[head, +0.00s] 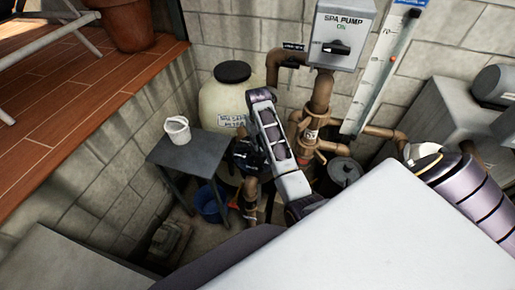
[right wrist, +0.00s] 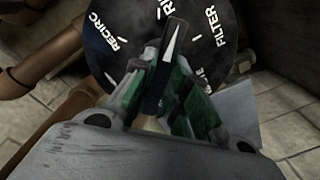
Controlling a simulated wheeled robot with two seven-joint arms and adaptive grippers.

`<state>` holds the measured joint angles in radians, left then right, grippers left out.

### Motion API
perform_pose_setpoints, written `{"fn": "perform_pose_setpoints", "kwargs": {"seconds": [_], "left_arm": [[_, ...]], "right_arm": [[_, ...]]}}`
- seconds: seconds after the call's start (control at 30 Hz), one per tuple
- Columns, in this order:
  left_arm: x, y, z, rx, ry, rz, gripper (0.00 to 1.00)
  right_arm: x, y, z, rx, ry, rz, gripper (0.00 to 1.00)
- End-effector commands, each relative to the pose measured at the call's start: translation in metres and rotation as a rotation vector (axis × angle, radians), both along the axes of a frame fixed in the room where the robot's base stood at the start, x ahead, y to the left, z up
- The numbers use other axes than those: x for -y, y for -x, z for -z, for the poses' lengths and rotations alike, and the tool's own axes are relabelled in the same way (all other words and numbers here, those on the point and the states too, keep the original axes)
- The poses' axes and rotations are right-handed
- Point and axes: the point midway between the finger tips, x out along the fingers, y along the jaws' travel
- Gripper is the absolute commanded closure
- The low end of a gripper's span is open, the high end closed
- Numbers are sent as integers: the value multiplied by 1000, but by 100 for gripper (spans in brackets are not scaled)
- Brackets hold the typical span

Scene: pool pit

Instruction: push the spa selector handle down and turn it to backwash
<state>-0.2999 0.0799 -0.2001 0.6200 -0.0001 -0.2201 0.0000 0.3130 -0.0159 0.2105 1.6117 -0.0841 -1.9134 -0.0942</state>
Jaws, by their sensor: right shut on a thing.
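The spa selector is a round black dial (right wrist: 110,45) with white lettering in the right wrist view. RECIRC and FILTER are readable; other labels are partly cut off or hidden. Its black handle (right wrist: 158,82) carries a white pointer, which points toward the top of the picture, between RECIRC and FILTER and near a cut-off label starting "RI". My right gripper (right wrist: 165,88) is shut on the handle, a green-padded finger on each side. In the head view my right gripper (head: 250,157) is small and dark beside the tank, covering most of the selector. My left gripper is not in view.
A cream tank (head: 222,103) stands behind my arm. Brown pipes (head: 321,92) and a spa pump box (head: 343,30) are at right.

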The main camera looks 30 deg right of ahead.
Motion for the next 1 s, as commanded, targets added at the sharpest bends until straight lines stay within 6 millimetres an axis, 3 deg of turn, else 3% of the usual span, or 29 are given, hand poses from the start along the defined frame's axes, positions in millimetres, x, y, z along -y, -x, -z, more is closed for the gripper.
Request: {"fn": "perform_pose_setpoints", "kwargs": {"seconds": [0.4, 0.7, 0.73, 0.9, 1.0], "left_arm": [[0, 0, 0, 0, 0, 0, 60], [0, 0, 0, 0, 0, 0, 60], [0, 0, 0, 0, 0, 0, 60], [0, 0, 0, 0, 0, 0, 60], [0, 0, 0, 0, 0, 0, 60]], "right_arm": [[0, 2, 2, -6, 0, -292, 100], [-1, 2, 2, -6, -1, -316, 100], [-1, 2, 2, -6, -1, -316, 82], [-1, 1, 2, -4, -1, -315, 60], [0, 1, 1, -3, -1, -314, 57]]}}
